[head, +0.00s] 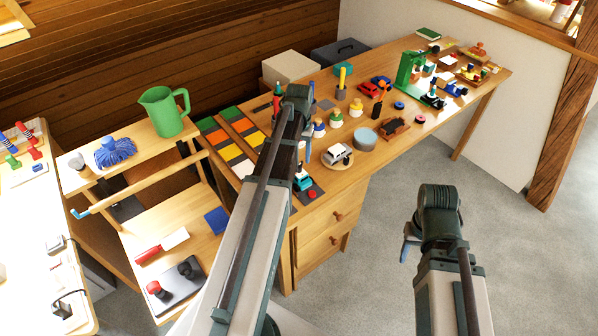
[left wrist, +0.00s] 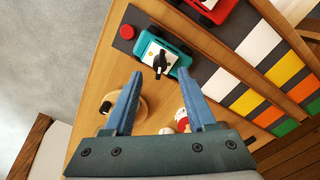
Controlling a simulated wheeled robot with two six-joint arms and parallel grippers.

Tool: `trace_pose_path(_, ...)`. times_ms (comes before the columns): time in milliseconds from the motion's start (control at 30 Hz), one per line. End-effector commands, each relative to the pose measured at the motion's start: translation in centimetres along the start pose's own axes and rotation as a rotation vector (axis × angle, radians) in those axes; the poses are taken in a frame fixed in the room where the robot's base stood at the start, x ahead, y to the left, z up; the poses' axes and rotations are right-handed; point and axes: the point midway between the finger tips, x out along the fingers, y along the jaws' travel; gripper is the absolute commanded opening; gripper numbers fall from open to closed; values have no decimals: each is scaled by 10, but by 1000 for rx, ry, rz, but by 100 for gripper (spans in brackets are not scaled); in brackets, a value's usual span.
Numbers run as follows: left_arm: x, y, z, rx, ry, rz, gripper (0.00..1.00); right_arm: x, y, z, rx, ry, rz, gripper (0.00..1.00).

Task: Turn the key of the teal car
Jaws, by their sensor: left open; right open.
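The teal car (left wrist: 150,48) lies on a dark plate in the left wrist view, with a white top and a black key (left wrist: 160,64) standing up from it. In the head view the teal car (head: 303,184) shows beside my left arm, partly hidden by it. My left gripper (left wrist: 160,73) is open, its two blue fingers pointing toward the car, with the key between the fingertips in the picture; I see no contact. In the head view its blue finger (head: 308,138) shows above the bench. My right gripper (head: 408,243) is open, over the floor, away from the bench.
A red button (left wrist: 127,31) sits on the plate beside the car. A red car (left wrist: 208,8) is near the top edge. Coloured tiles (left wrist: 282,68) lie to the right.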

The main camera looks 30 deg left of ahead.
Motion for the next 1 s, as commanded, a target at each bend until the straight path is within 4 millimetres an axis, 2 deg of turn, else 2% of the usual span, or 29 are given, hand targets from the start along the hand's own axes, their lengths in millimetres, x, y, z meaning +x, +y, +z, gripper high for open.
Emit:
trace_pose_path(33,15,0,0,0,0,0,56,15,-1,-1,0,0,0,50)
trace_pose_path(300,44,0,0,0,0,0,56,44,-4,-3,0,0,0,50)
trace_pose_path(700,47,0,0,0,0,0,55,47,-4,-3,0,0,0,50)
trace_pose_path(1000,47,0,0,0,0,0,1,47,-4,-3,0,0,0,50)
